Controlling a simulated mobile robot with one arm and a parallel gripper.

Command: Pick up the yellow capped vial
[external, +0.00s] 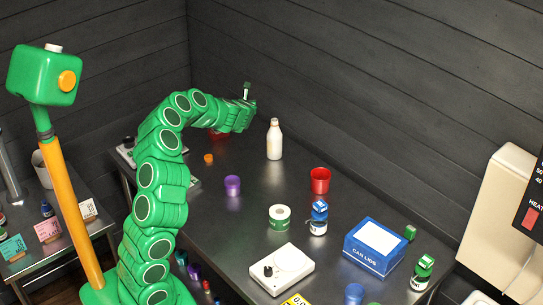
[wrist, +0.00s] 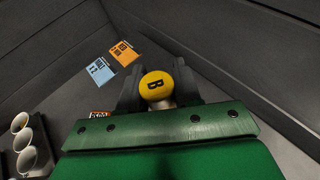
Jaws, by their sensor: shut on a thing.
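The yellow capped vial (wrist: 156,84) shows in the wrist view with a dark letter B on its round cap and a little of its pale body below. My gripper (wrist: 157,92) is shut on it, with a dark finger on each side. In the external view my gripper (external: 247,100) is raised well above the far part of the table, behind and left of the white bottle. The vial cannot be made out clearly there. Most of its body is hidden in the wrist view.
The dark table (external: 215,222) holds a white bottle (external: 275,142), a purple cup (external: 232,185), a red cup (external: 320,180), a label roll (external: 279,217), a white device (external: 282,269) and a blue can-lids box (external: 375,247). Dark walls (external: 350,70) stand behind. The table's middle has bare room.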

